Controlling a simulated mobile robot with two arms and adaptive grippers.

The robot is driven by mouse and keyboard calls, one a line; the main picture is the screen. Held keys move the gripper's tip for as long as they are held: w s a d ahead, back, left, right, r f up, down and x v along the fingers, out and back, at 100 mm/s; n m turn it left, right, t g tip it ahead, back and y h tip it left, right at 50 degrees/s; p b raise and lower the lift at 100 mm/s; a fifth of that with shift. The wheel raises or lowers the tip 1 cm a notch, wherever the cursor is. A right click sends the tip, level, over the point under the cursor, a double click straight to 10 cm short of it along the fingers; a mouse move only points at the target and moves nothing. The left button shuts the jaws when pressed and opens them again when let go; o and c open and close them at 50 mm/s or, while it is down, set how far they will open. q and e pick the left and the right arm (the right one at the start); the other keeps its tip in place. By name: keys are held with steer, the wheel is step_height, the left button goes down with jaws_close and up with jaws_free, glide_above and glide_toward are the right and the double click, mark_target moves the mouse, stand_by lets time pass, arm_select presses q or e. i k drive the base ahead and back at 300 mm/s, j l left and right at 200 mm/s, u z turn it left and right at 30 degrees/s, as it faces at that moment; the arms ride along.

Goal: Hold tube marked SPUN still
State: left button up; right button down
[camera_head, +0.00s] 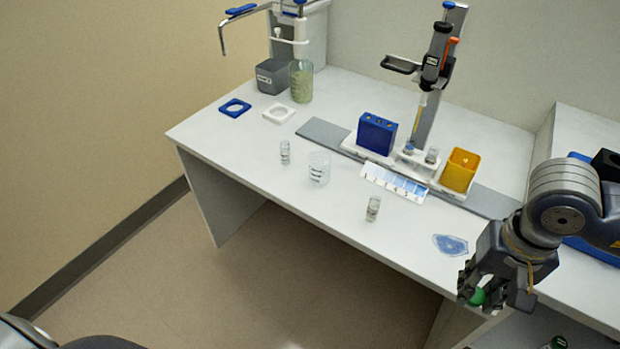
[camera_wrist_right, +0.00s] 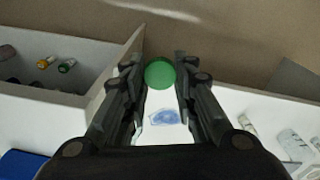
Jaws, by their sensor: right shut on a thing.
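A tube with a round green cap (camera_head: 477,297) is held in my right gripper (camera_head: 490,290), over the front edge of the bench at the right. In the right wrist view the green cap (camera_wrist_right: 160,73) sits between the two fingers (camera_wrist_right: 159,88), seen end-on. The fingers hide most of the tube's body, and no marking on it can be read, so I cannot confirm the word SPUN. My left gripper is not in view.
A blue translucent patch (camera_head: 451,244) lies on the bench (camera_head: 250,150) near the gripper. Two small vials (camera_head: 373,208) (camera_head: 285,152) and a glass beaker (camera_head: 319,168) stand farther left. A blue block (camera_head: 376,134), stand (camera_head: 432,75) and yellow container (camera_head: 460,170) are behind.

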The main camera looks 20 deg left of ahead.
mark_target(372, 211)
steer(key=i+u, duration=0.1)
steer(key=u, duration=0.25)
steer(key=i+l+u, duration=0.1)
steer(key=u, duration=0.3)
steer(key=i+l+u, duration=0.1)
steer(key=u, duration=0.25)
